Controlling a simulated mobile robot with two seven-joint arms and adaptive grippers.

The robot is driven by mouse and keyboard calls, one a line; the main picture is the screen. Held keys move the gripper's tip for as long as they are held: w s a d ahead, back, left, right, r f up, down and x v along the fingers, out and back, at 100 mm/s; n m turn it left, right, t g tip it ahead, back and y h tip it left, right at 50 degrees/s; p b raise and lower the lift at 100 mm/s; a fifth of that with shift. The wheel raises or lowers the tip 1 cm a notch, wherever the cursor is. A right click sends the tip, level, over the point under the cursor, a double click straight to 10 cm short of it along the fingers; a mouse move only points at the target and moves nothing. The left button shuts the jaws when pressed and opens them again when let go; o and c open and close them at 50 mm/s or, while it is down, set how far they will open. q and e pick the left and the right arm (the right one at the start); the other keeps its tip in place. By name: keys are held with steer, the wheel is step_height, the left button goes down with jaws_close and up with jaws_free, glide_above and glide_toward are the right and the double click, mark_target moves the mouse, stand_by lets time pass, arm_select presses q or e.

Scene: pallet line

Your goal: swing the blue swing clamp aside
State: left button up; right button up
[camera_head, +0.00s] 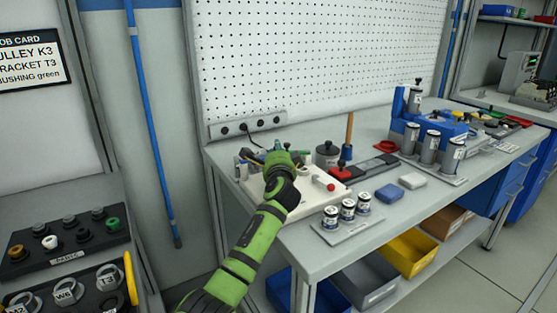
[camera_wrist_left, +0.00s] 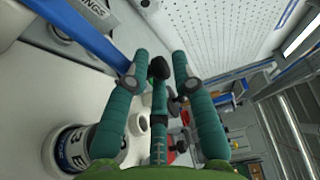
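My left gripper (camera_head: 284,166) is over the white fixture plate (camera_head: 313,204) on the bench and hides part of it. In the left wrist view its teal fingers (camera_wrist_left: 160,80) are spread apart, with nothing seen gripped. A blue bar (camera_wrist_left: 92,32), which looks like the swing clamp's arm, slants from the upper left towards the left finger. A black knob (camera_wrist_left: 158,68) lies between and beyond the fingertips; whether they touch it I cannot tell. In the head view the clamp is hidden or too small to make out. My right gripper is not in view.
Labelled cans (camera_head: 348,209) stand right of my arm at the bench's front. A red-based device (camera_head: 342,173), a wooden-handled tool (camera_head: 348,138) and a blue fixture (camera_head: 430,130) stand farther right. A pegboard (camera_head: 300,65) rises behind. Bins (camera_head: 410,250) sit below.

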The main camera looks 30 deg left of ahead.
arm_select(q)
steer(key=v, duration=1.1)
steer(key=shift+s+d+r, duration=0.1)
steer(key=shift+s, duration=0.2)
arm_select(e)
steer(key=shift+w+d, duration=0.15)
